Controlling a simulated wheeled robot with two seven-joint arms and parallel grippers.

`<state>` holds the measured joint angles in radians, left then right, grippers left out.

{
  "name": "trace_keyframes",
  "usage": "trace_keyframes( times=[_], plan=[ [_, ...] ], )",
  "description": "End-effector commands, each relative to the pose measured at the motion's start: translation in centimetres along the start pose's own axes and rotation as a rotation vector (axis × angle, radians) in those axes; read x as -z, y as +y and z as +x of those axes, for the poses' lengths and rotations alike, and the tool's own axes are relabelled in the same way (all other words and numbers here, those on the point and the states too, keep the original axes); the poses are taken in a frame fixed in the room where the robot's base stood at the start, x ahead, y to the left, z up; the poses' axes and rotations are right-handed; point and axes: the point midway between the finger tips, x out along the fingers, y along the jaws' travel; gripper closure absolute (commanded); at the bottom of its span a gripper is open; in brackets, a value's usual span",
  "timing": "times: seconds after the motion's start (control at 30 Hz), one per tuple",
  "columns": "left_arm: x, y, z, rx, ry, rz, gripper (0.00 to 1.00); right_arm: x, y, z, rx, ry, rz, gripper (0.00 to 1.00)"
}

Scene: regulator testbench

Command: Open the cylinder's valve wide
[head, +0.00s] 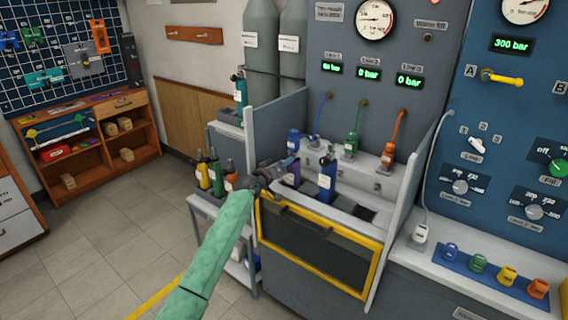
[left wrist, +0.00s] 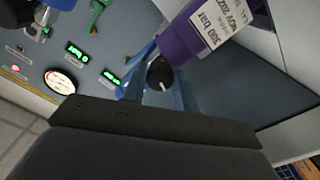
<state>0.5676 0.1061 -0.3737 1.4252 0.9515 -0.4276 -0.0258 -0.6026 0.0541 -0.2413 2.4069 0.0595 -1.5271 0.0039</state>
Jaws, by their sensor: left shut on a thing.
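The purple cylinder (head: 293,174) stands in the test bench, partly hidden behind my left gripper in the head view. In the left wrist view the purple cylinder (left wrist: 208,32) shows a white label reading 300 bar. Its black valve knob (left wrist: 160,76) with a pale mark sits at the cylinder's end. My left gripper (head: 286,166) reaches in from the left, and in the left wrist view its bluish fingers (left wrist: 158,84) lie on both sides of the knob, shut on it. The knob's far side is hidden. My right gripper is not in view.
A blue cylinder (head: 327,182) stands right of the purple one in the bench. Blue, green (head: 352,143) and orange (head: 391,150) connectors hang behind. A yellow-framed panel (head: 318,248) fronts the bench. A cart (head: 203,204) with several small cylinders stands at left.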

Motion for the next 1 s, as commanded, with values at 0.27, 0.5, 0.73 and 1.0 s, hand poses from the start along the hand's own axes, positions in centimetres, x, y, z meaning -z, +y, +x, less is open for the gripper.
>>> trace_keyframes(
  times=[0.27,0.5,0.73,1.0],
  plan=[
    [0.1,0.1,0.0,0.0,0.0,-0.264,0.94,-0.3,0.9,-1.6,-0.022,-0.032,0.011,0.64],
    [0.2,0.2,0.0,0.0,0.0,-0.487,0.94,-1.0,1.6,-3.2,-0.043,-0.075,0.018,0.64],
    [0.1,0.1,0.0,0.001,0.0,-0.667,0.94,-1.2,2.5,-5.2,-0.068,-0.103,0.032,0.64],
    [0.1,0.0,0.0,0.001,0.0,-0.801,0.94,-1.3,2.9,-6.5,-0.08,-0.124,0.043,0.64]
  ],
)
